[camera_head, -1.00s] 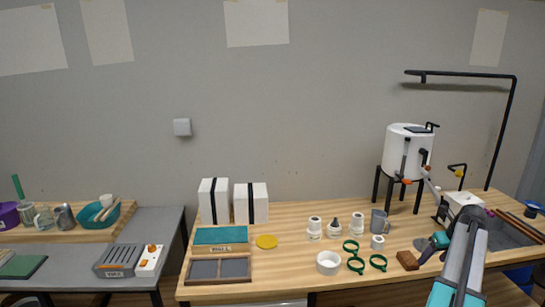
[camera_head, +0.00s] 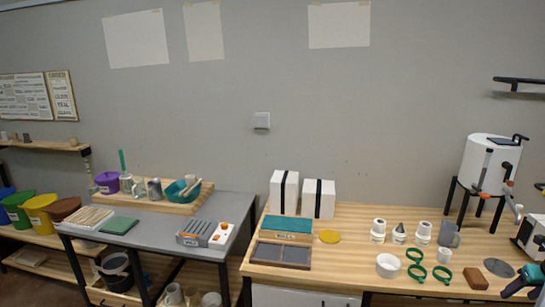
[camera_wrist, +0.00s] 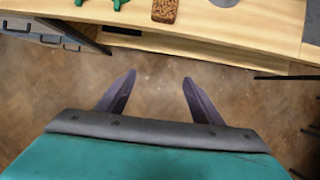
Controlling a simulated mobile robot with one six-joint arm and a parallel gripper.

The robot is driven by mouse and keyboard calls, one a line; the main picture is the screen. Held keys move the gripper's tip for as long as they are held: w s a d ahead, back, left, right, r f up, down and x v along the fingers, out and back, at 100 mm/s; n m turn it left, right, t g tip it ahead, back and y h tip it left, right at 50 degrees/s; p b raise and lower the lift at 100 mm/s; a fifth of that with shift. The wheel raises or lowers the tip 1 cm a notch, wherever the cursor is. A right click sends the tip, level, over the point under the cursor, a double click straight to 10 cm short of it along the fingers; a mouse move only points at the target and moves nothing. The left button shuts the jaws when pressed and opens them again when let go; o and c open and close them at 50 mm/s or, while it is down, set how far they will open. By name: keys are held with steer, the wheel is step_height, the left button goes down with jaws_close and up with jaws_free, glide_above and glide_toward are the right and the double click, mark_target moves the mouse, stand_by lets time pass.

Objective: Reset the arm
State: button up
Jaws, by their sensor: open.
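My gripper (camera_wrist: 159,78) is open in the wrist view, with its two dark fingers apart and nothing between them. Bare floor shows between and beyond the fingers, in front of the wooden table's edge. In the head view, part of my gripper (camera_head: 511,289) shows at the lower right edge, near the table's front. A brown block (camera_head: 477,278) lies on the table to its left, apart from it. The same block shows at the top of the wrist view (camera_wrist: 165,10). Most of my arm is outside the head view.
A grey table (camera_head: 150,230) stands left. Floor is clear under my gripper.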

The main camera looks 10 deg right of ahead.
steer(key=w+a+f+n+g+y, duration=0.1)
steer(key=w+a+f+n+y, duration=0.15)
steer(key=w+a+f, duration=1.1)
steer(key=a+f+n+g+y, duration=0.1)
steer(key=a+f+n, duration=0.2)
steer(key=a+f, duration=0.65)
steer(key=a+f+n+g, duration=0.2)
steer(key=a+f, duration=0.2)
steer(key=a, duration=1.1)
steer(key=a+f+n+g+y, duration=0.1)
steer(key=a+f+n, duration=0.2)
steer(key=a+f, duration=0.65)
steer(key=s+a+f+n+g, duration=0.1)
steer(key=s+a+f+n, duration=0.25)
steer(key=s+a, duration=0.25)
steer(key=s+a+f+n+g+h, duration=0.1)
steer(key=s+a+f+n+g, duration=0.1)
steer(key=s+a+n, duration=0.35)
steer(key=s+a+f+n+g, duration=0.1)
steer(key=s+a+f+n, duration=0.1)
steer(key=s+a, duration=0.55)
steer(key=s+n+g+h, duration=0.1)
steer(key=s+n+h, duration=0.1)
steer(key=s+n, duration=0.8)
steer(key=f+n, duration=0.1)
steer(key=n, duration=0.7)
steer(key=shift+a+b, duration=0.3)
steer(key=shift+a, duration=0.1)
